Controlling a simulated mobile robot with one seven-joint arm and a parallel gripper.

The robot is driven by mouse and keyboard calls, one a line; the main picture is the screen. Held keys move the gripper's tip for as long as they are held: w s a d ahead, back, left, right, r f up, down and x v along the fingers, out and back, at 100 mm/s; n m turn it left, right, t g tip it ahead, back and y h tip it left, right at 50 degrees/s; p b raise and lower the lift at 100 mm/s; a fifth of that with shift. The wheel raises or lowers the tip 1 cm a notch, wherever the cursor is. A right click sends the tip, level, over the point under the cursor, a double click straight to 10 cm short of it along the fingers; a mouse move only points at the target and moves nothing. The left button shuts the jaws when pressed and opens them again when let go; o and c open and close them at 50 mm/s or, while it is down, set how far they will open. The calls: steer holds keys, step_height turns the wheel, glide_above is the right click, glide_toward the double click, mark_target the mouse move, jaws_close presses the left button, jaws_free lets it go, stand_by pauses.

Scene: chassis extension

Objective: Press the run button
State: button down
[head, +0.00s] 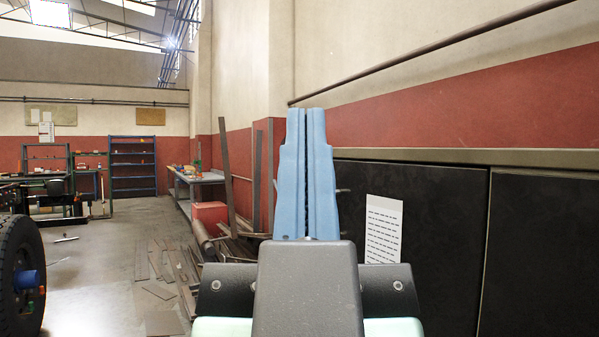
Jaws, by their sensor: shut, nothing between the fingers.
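My gripper (306,112) is in the middle of the head view. Its two light blue fingers point up in the picture and lie side by side, shut, with nothing between them. No run button can be made out in this view. The fingers and the dark gripper body cover part of the dark panels (438,225) at the right, so I cannot tell what is behind them. A white sheet with printed lines (383,230) is on the dark panel, just right of my gripper.
Planks and scrap (180,270) lie on the floor at the left, some leaning on the wall. A workbench (183,190), a red box (209,216) and a blue shelf (133,165) stand farther back. A big wheel (15,250) is at the left edge. Open floor lies between.

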step_height(320, 180, up, 17)
steer(key=p, duration=1.4)
steer(key=shift+p, duration=0.3)
